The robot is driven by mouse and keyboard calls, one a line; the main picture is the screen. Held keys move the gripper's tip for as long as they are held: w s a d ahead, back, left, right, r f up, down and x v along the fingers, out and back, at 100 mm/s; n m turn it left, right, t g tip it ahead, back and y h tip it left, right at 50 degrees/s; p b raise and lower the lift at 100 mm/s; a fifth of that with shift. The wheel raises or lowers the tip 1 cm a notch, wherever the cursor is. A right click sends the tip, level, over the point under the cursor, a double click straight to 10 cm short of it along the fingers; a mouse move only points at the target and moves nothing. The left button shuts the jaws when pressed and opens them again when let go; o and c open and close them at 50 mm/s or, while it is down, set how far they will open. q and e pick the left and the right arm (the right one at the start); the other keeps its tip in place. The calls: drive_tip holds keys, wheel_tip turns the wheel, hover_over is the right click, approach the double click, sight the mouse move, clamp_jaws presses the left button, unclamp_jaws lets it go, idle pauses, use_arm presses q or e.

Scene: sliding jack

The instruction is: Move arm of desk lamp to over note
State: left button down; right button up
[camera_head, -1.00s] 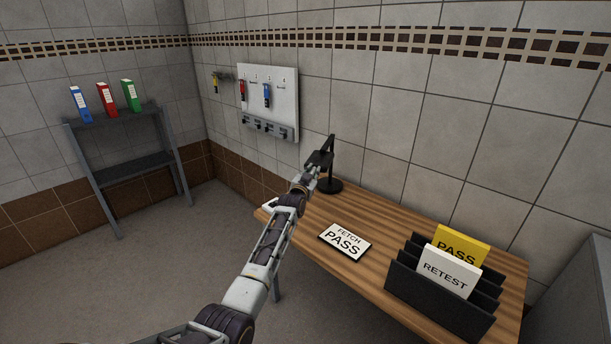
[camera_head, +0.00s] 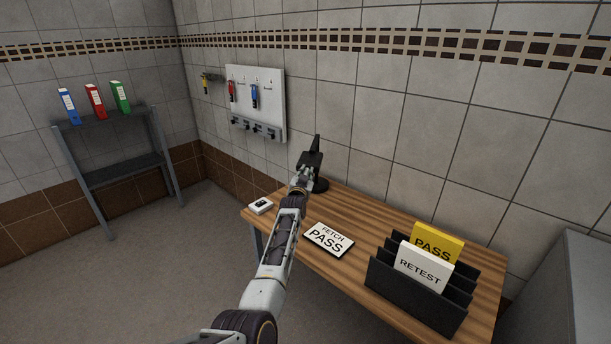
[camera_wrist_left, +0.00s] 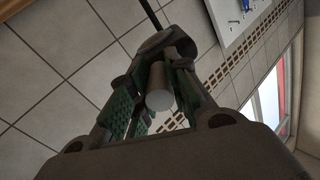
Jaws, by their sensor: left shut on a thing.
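The black desk lamp (camera_head: 316,148) stands at the back of the wooden table against the wall. Its arm and head point from the post towards me. My left gripper (camera_head: 303,176) is at the lamp head and partly hides it. In the left wrist view, the green-padded fingers (camera_wrist_left: 160,98) are closed around a grey cylinder (camera_wrist_left: 159,86) on the lamp head. My right gripper is out of view.
A black rack (camera_head: 415,296) with a yellow PASS card (camera_head: 437,242) and a white RETEST card (camera_head: 424,267) stands at the table's right. A small white object (camera_head: 261,206) lies at the left edge. A key board (camera_head: 256,102) hangs on the wall.

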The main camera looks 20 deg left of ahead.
use_arm(q)
drive_tip(key=shift+r, duration=0.2)
drive_tip(key=c, duration=1.3)
unclamp_jaws()
drive_tip(key=shift+f, duration=0.15)
drive_tip(key=s, duration=0.7)
drive_tip(key=shift+s+d, duration=0.2)
drive_tip(key=shift+d, duration=0.25)
drive_tip(key=shift+c, duration=0.3)
